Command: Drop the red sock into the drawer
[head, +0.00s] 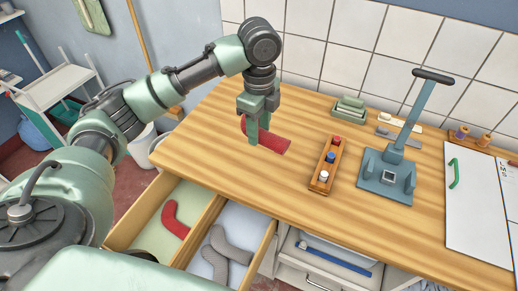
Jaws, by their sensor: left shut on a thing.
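My left gripper (258,135) is over the wooden table (215,150), shut on a red sock (269,137). The sock sticks out to the right of the fingers, low over the tabletop; I cannot tell whether it touches it. An open drawer (272,242) at the table's front has two compartments. The left one, with a pale green bottom, holds another red sock (175,220). The right one, with a pale blue bottom, holds grey socks (218,255). My right gripper is not in view.
A narrow wooden tray with small bottles (323,166) and a blue-grey press with a lever (388,172) stand to the right. A white board (475,200) is at the far right. The tabletop between gripper and drawer is clear.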

